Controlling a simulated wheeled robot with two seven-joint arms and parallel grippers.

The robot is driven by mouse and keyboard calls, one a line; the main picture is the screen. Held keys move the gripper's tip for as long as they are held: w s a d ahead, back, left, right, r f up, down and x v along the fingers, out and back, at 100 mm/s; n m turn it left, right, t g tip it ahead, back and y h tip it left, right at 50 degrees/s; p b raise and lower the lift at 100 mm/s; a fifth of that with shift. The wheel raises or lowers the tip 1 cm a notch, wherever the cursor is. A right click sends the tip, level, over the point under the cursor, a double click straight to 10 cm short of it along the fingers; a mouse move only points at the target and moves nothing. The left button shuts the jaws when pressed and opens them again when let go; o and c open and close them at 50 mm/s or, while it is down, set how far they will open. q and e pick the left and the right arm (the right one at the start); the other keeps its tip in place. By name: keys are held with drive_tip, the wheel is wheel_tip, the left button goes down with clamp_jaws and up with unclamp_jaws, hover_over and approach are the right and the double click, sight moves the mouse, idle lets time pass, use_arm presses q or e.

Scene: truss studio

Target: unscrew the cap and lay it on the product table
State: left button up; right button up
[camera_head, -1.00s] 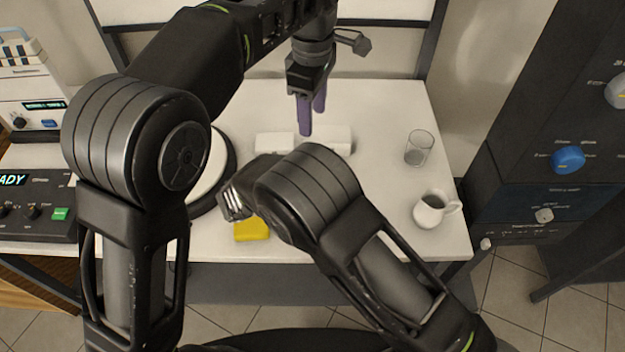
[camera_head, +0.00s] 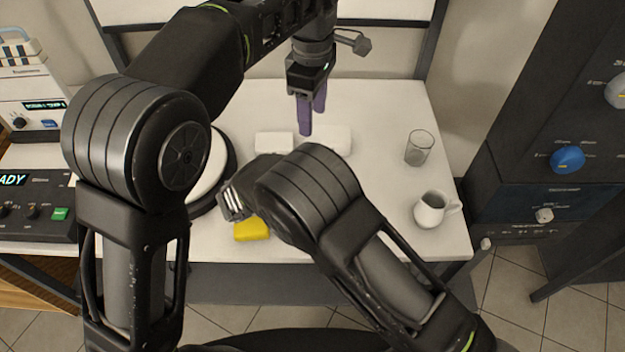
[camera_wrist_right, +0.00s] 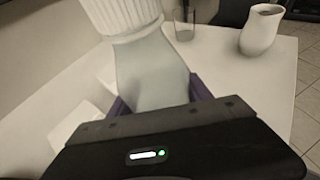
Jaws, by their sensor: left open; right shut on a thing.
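My right gripper (camera_wrist_right: 158,97) is shut on a pale grey-green bottle (camera_wrist_right: 148,70), with a purple finger on each side of it. A white ribbed cap (camera_wrist_right: 115,14) sits on the end of the bottle at the top of the right wrist view. In the head view the bottle and right fingertips are hidden behind my right arm. My left gripper (camera_head: 312,121) is open and empty, its two purple fingers pointing down over the back of the white table (camera_head: 375,185). I cannot tell whether this is the product table.
Two white blocks (camera_head: 274,144) (camera_head: 331,139) lie near the left gripper. A clear glass (camera_head: 419,149) and a white jug (camera_head: 431,211) stand at the right. A yellow block (camera_head: 251,230) lies near the front edge. A black-rimmed round plate (camera_head: 226,180) is at the left.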

clamp_jaws()
